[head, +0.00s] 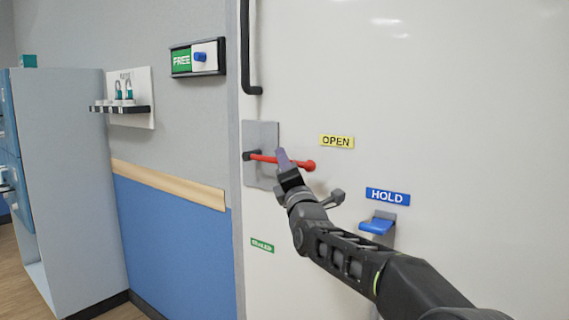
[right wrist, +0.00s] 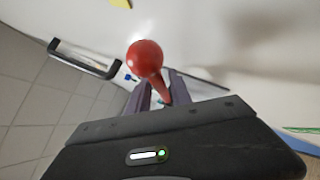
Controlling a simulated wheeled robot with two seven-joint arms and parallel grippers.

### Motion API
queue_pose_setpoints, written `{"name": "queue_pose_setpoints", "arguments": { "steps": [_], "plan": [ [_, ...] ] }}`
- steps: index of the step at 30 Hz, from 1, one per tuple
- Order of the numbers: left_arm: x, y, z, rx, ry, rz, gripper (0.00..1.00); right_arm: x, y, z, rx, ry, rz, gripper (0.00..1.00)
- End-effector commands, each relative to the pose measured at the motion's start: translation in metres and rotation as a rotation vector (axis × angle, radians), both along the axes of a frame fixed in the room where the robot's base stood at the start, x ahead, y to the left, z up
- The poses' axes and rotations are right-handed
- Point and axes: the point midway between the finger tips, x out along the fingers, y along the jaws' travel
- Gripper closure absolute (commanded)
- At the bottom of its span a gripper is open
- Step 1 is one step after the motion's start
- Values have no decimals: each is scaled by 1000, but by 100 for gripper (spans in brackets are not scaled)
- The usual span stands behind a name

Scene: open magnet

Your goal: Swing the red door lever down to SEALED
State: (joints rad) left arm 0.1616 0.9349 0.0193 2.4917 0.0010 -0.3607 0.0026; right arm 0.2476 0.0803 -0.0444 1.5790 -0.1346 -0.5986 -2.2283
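The red door lever (head: 268,158) is mounted at its left end on a grey plate (head: 262,135) on the pale door. It lies nearly level, its red ball end to the right and slightly lower. A yellow OPEN label (head: 337,141) is right of it, and a green label (head: 262,245), seemingly SEALED, is well below. My right gripper (head: 281,155) is at the lever's shaft. In the right wrist view, the red lever (right wrist: 147,58) passes between its two fingers (right wrist: 160,88), with a gap showing beside the shaft. My left gripper is not in view.
A blue HOLD label (head: 388,196) and a blue-topped bracket (head: 377,225) are on the door at right. A black door handle (head: 247,55) is above the lever. A FREE slider sign (head: 198,58) and padlock shelf (head: 125,107) are on the left wall.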

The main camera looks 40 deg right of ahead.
Motion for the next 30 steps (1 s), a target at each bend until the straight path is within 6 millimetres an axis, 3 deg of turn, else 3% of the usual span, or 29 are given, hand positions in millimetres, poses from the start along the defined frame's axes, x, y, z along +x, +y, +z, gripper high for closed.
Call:
{"name": "queue_pose_setpoints", "arguments": {
  "steps": [9, 30],
  "plan": [
    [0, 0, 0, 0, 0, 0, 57, 0, 0, 0, 0, 0, 0, 100],
    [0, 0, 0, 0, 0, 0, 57, 0, 0, 0, 0, 0, 0, 100]
  ]
}}
